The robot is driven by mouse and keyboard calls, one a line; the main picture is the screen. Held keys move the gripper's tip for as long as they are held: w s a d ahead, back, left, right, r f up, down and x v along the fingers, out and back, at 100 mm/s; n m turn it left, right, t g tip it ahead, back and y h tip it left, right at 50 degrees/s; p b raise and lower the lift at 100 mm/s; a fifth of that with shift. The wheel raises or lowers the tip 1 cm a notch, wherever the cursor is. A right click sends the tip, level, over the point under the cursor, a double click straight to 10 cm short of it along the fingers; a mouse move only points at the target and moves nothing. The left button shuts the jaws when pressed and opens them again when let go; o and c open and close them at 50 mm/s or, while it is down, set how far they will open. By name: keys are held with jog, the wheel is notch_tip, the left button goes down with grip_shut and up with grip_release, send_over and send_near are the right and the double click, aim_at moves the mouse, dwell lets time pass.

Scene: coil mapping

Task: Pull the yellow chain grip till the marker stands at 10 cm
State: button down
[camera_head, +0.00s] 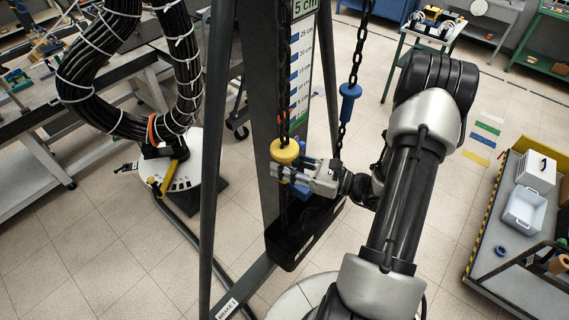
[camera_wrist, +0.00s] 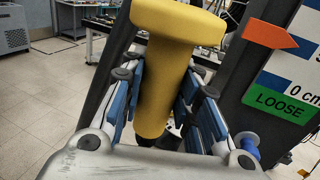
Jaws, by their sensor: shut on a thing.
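The yellow chain grip (camera_head: 285,153) hangs upright on the dark chain at the front of the stand. It also shows large in the wrist view (camera_wrist: 168,75), wide at its top. My gripper (camera_head: 287,173) is shut around the stem below the wide top, with blue pads (camera_wrist: 158,95) on both sides. The orange marker (camera_wrist: 270,40) points right at the scale board, a little above the green LOOSE band (camera_wrist: 278,104) and the 0 cm label. I cannot read its exact value.
A blue grip (camera_head: 349,100) hangs on a second chain to the right. A black bin (camera_head: 290,252) sits below the chains between the stand's legs. A thick black cable bundle (camera_head: 125,70) hangs at left. A cart with white boxes (camera_head: 524,208) stands at right.

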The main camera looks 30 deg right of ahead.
notch_tip(320, 180, down, 20)
jog(key=b, duration=1.5)
jog(key=shift+r, duration=0.15)
jog(key=c, duration=1.2)
grip_release()
jog(key=v, duration=1.2)
jog(key=shift+r, duration=0.1)
